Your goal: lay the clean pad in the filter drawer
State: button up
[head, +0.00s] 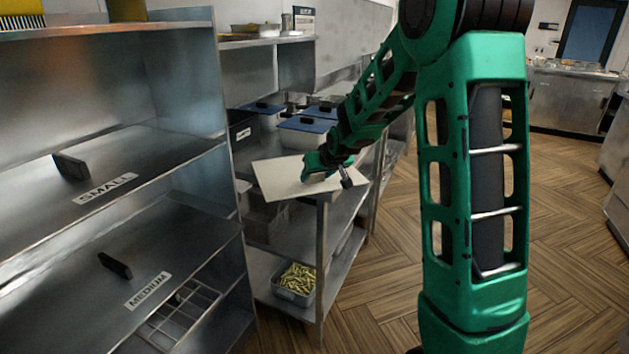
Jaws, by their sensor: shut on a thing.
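A flat, pale, roughly square pad (279,178) is at the corner of the metal shelf unit in the middle of the picture. My gripper (318,174) is shut on the pad, near its right side. The pad looks about level; I cannot tell whether it touches the shelf top under it. The gripper's fingers are small and partly hidden by its own body. No filter drawer can be made out for certain in this view.
At left are sloped metal shelves with black handles, labelled SMALL (104,188) and MEDIUM (148,290). Blue-lidded containers (308,125) stand behind the pad. A bin of cut fries (296,284) sits on the lower shelf. The wooden floor (570,250) at right is clear.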

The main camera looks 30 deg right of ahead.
jog(key=shift+f, duration=0.6)
jog(key=o, duration=1)
jog(key=shift+o, duration=0.2)
jog(key=shift+s+r, duration=0.1)
jog(key=shift+s, duration=0.05)
jog(key=d+v, duration=0.1)
jog(key=v, duration=1)
jog(key=shift+s+a+r, duration=0.25)
jog(key=shift+a+r, duration=0.05)
jog(key=shift+a, duration=0.2)
jog(key=s+d+f+m+g, duration=0.1)
jog(key=s+g, duration=0.3)
jog(key=s, duration=1.3)
jog(key=s+d+f+m+g, duration=0.1)
jog(key=s+f+m+g, duration=0.2)
jog(key=s, duration=1.4)
jog(key=shift+s+f+g+y, duration=0.3)
jog(key=shift+s+f+g, duration=0.1)
jog(key=shift+f+g, duration=0.2)
jog(key=s, duration=0.1)
jog(key=s+a+m, duration=0.1)
jog(key=s, duration=0.1)
jog(key=shift+s+a+f+g, duration=0.15)
jog(key=shift+s+g, duration=0.1)
jog(key=shift+g, duration=0.15)
jog(key=c, duration=0.5)
jog(key=shift+s+y, duration=0.25)
jog(key=shift+y, duration=0.05)
jog(key=c, duration=0.5)
